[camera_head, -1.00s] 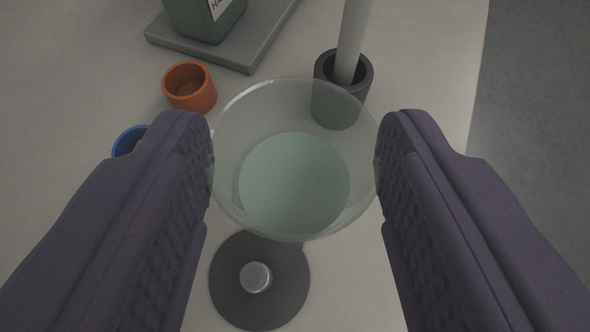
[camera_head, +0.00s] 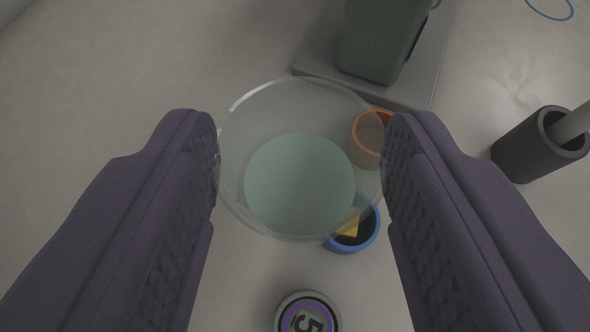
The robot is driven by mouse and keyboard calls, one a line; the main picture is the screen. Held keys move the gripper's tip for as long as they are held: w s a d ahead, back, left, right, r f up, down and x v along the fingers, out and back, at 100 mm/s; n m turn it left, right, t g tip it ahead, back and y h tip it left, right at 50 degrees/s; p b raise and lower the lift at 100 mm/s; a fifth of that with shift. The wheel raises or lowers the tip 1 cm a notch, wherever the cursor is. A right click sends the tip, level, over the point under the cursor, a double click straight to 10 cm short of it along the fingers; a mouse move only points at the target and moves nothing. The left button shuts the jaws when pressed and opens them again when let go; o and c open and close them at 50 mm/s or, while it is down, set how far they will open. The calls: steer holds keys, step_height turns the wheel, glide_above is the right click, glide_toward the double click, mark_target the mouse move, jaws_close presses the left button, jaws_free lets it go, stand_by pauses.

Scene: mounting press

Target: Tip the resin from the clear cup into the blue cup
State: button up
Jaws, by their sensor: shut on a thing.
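My gripper (camera_head: 301,165) is shut on the clear cup (camera_head: 240,110), one finger on each side of its wall. I look down into the cup; pale green resin (camera_head: 300,185) lies in its bottom. The cup is held above the table. The blue cup (camera_head: 357,246) stands on the table below, at the lower right of the clear cup, whose wall overlaps part of it in the picture. Something yellow (camera_head: 349,229) is inside the blue cup. No resin is seen leaving the clear cup.
An orange cup (camera_head: 366,140) stands beyond the blue cup, partly behind the clear cup and right finger. A green container (camera_head: 380,45) stands on a grey slab (camera_head: 425,85). A dark holder (camera_head: 525,150) with a light rod is at right. A disc marked 5 (camera_head: 307,315) is at the bottom. The left is clear.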

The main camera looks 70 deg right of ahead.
mark_target(350, 188)
steer(key=shift+s+b, duration=0.3)
steer(key=shift+w+f+b, duration=0.1)
steer(key=shift+f+b, duration=0.05)
steer(key=shift+b, duration=0.25)
steer(key=shift+s+d+f+m+t+y+b, duration=0.15)
steer(key=shift+f+m+t+b, duration=0.3)
steer(key=shift+b, duration=0.85)
steer(key=shift+s+a+f+m+t+y+b, duration=0.1)
steer(key=shift+s+f+m+t+b, duration=0.1)
steer(key=shift+m+t+b, duration=0.75)
steer(key=shift+s+d+f+m+t+y+b, duration=0.1)
steer(key=shift+f+m+t+b, duration=0.2)
steer(key=shift+b, duration=1.3)
steer(key=shift+s+f+m+b, duration=0.1)
steer(key=shift+f+m+b, duration=0.2)
steer(key=shift+b, duration=0.2)
steer(key=shift+s+d+f+m+t+b, duration=0.1)
steer(key=shift+s+f+m+t+b, duration=0.15)
steer(key=shift+m+t+b, duration=0.6)
